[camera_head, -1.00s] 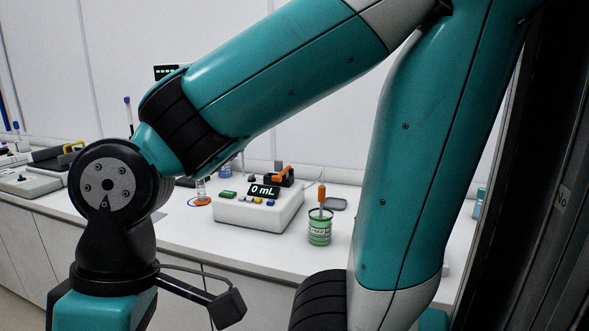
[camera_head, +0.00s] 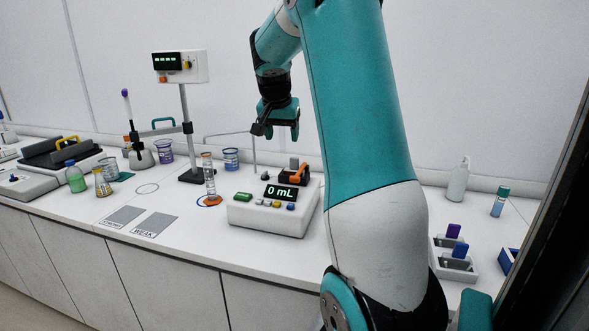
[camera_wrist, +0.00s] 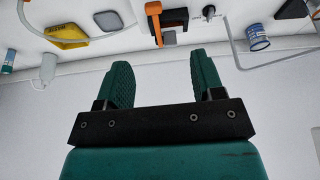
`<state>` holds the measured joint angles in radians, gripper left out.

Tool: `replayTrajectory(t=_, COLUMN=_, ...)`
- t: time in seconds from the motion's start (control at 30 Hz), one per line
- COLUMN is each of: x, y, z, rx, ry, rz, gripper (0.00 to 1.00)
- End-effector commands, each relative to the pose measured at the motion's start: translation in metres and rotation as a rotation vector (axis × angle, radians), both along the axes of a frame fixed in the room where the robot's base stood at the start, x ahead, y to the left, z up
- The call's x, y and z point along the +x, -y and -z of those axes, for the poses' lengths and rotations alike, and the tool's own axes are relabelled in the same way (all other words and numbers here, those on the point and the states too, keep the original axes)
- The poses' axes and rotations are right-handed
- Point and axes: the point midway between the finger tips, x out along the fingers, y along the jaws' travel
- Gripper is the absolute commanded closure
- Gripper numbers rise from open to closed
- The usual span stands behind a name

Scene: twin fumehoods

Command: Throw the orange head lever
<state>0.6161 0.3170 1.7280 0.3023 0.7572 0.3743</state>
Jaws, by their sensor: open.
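The orange lever (camera_head: 299,174) sits on a dark head at the back of the white dosing unit (camera_head: 245,213), whose display reads "0 mL". In the wrist view the orange lever (camera_wrist: 154,15) shows at the top, beyond the gap between my fingers, beside its dark head (camera_wrist: 174,19). My gripper (camera_head: 281,132) is in the air above and behind the dosing unit, pointing down, apart from the lever. In the wrist view my gripper (camera_wrist: 161,72) is open, with nothing between its two green fingers.
A display stand (camera_head: 186,130) and a glass cylinder (camera_head: 210,178) stand left of the unit. A thin bent tube (camera_head: 253,152) rises behind it. A blue beaker (camera_head: 231,159) is near the wall. A white bottle (camera_head: 458,182) stands right, behind my arm.

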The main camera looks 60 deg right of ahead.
Motion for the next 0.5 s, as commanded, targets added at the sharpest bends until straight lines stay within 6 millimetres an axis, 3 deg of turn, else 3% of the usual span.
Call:
replayTrajectory(t=0.03, x=-0.004, y=0.011, z=-0.001, rx=-0.005, ry=0.001, rz=0.036, gripper=0.38)
replayTrajectory(t=0.17, x=-0.006, y=0.022, z=0.009, rx=-0.01, ry=-0.001, rz=0.061, gripper=0.38)
replayTrajectory(t=0.5, x=0.002, y=0.047, z=0.075, rx=-0.007, ry=-0.002, rz=0.056, gripper=0.38)
